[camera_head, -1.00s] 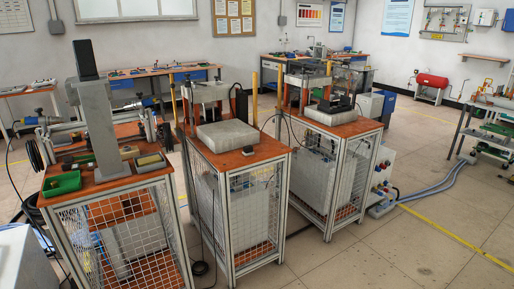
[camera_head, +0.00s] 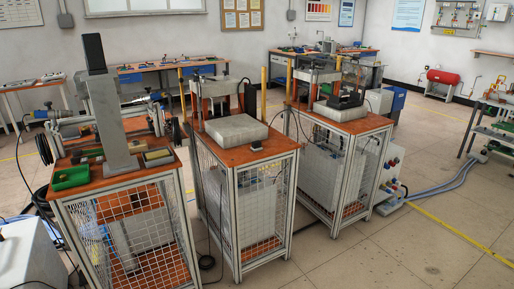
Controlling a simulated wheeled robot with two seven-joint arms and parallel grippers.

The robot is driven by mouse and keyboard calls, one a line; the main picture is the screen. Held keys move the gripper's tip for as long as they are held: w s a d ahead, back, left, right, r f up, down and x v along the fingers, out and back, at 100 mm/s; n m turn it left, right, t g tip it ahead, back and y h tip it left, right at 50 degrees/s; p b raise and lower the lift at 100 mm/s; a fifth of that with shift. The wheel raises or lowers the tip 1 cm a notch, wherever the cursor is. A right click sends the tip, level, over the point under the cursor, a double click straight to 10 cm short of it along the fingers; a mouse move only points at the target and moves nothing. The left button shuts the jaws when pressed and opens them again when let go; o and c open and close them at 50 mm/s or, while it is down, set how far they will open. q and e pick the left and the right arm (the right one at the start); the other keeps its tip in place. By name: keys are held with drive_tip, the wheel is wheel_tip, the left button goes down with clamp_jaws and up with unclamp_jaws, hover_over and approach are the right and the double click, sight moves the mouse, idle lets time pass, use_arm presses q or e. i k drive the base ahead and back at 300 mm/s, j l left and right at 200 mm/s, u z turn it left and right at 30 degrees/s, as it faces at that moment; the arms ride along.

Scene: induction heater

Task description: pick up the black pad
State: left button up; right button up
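No gripper of mine is in view. Several dark items could be the black pad, and I cannot tell which one it is. A black upright block (camera_head: 94,53) sits on top of the tall grey column (camera_head: 110,125) on the left wire-sided bench. A small black item (camera_head: 256,146) lies at the front of the middle bench, by the pale grey slab (camera_head: 236,131). Another black object (camera_head: 346,101) rests on the pale slab of the right bench.
The left bench top (camera_head: 125,170) also holds a green tray (camera_head: 71,178). A white rounded object (camera_head: 30,256) fills the lower left corner. Black cables hang by the middle bench. The floor (camera_head: 400,240) at front right is clear. Shelving (camera_head: 495,125) stands at far right.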

sight(256, 146)
drive_tip(key=i+l+u, duration=0.45)
drive_tip(key=i+l, duration=1.6)
drive_tip(key=l, duration=0.15)
